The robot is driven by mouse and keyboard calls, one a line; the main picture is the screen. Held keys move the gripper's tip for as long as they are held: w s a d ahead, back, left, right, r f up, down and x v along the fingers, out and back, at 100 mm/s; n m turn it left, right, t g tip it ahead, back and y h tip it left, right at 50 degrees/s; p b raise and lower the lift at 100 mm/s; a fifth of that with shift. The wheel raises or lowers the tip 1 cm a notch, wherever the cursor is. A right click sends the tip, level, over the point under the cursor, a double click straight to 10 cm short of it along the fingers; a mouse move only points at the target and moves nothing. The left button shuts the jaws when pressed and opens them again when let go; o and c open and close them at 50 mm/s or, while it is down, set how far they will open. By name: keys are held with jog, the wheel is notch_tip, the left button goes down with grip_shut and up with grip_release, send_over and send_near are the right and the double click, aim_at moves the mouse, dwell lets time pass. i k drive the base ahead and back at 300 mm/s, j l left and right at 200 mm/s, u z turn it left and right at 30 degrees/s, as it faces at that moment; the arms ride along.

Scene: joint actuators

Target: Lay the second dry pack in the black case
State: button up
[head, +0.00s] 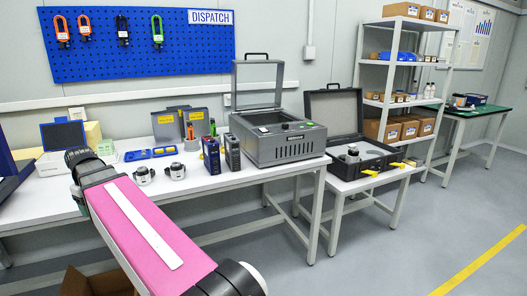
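The black case (316,108) stands open on a low white table right of centre, its lid raised at the back. Grey lining shows inside, with a silver and dark actuator (352,155) standing in it. I cannot make out a dry pack for certain, on the bench or in the case; details inside the case are too small. My arm's pink link crosses the lower left.
The long white bench (213,188) carries two silver actuators (144,175), small blue trays (137,155), dark blue upright units (211,157) and a grey machine (278,143) with its lid raised. A cardboard box (100,283) is below. Floor at right is clear.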

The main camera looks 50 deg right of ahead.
aim_at(361, 145)
jog(key=k+l+z, duration=0.15)
jog(key=l+z, duration=0.75)
jog(key=l, duration=0.2)
jog(key=i+l+z, duration=0.1)
jog(key=l+z, duration=0.15)
jog(key=l, duration=0.15)
jog(key=i+l+z, duration=0.1)
jog(key=l+z, duration=0.15)
jog(key=l, duration=0.15)
jog(key=i+l+z, duration=0.2)
jog(key=l, duration=0.2)
jog(key=i+l+z, duration=0.1)
jog(key=l+z, duration=0.15)
jog(key=i+l+z, duration=0.25)
jog(key=l, duration=0.15)
jog(key=i+l+z, duration=0.55)
jog(key=i, duration=0.45)
jog(key=i+l+z, duration=0.3)
jog(key=i, duration=0.2)
